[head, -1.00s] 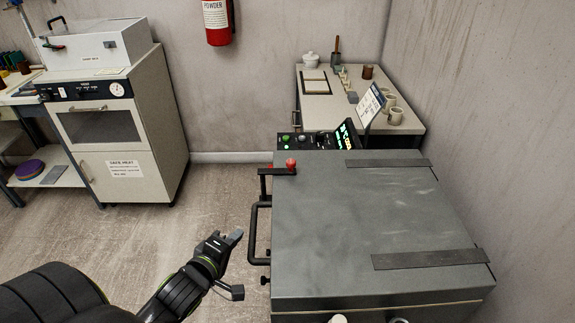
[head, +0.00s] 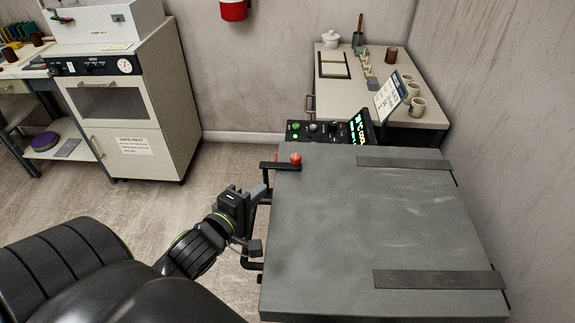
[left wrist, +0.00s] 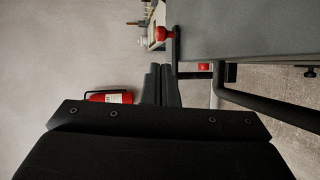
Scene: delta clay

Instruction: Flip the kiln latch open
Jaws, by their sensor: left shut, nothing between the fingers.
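The kiln (head: 340,220) is a grey box with a flat lid. Its latch (head: 278,166) is a black bar with a red knob (head: 296,158) at the lid's far left corner. The latch (left wrist: 177,45) and its red knob (left wrist: 163,33) also show in the left wrist view, just beyond the fingers. My left gripper (head: 259,191) is shut and empty, beside the kiln's left side and a little nearer than the latch. Its closed fingers (left wrist: 161,82) point toward the latch, and I cannot tell whether they touch it. My right gripper is not in view.
A control panel (head: 325,130) stands behind the kiln. A side table (head: 360,100) with pottery is farther back. Open floor lies left of the kiln.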

